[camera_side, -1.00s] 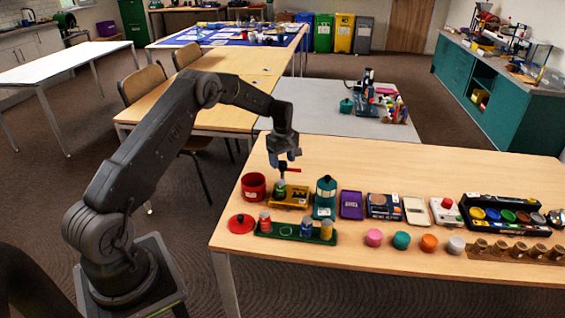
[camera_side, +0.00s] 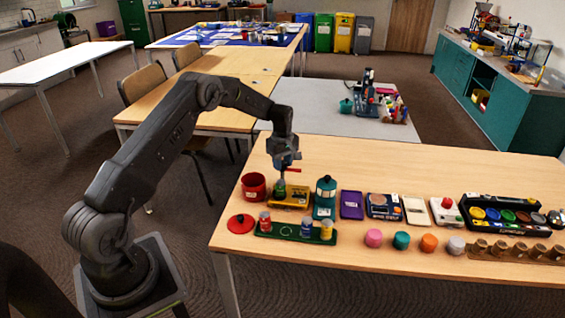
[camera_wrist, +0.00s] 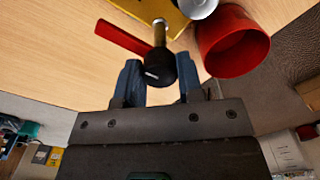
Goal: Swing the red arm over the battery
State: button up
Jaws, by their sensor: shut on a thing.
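In the side view the yellow tester base (camera_side: 294,197) stands near the left end of the wooden table, with the green battery (camera_side: 280,190) upright at its left. The red arm (camera_side: 293,170) sticks out to the right, away from the battery. In the wrist view the red arm (camera_wrist: 122,38) extends left from a brass post topped by a black knob (camera_wrist: 158,70). The battery's silver top (camera_wrist: 197,8) is right of the post, partly cut off. My gripper (camera_wrist: 158,82) has its blue fingers on both sides of the knob, shut on it. It also shows above the tester in the side view (camera_side: 286,163).
A red pot (camera_side: 253,186) stands close left of the tester, with a red lid (camera_side: 240,224) in front. A green rack (camera_side: 296,233) with several batteries lies in front. A teal lantern (camera_side: 325,198) stands close right. The table behind the tester is clear.

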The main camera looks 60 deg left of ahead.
aim_at(283, 162)
jog(key=shift+m, duration=0.4)
jog(key=m, duration=0.3)
jog(key=shift+m, duration=0.3)
jog(key=m, duration=0.4)
jog(key=shift+m, duration=0.3)
jog(key=m, duration=0.8)
jog(key=shift+m, duration=0.6)
jog(key=o, duration=0.9)
jog(key=shift+r, duration=0.1)
notch_tip(283, 162, up, 14)
jog(key=shift+f, duration=0.15)
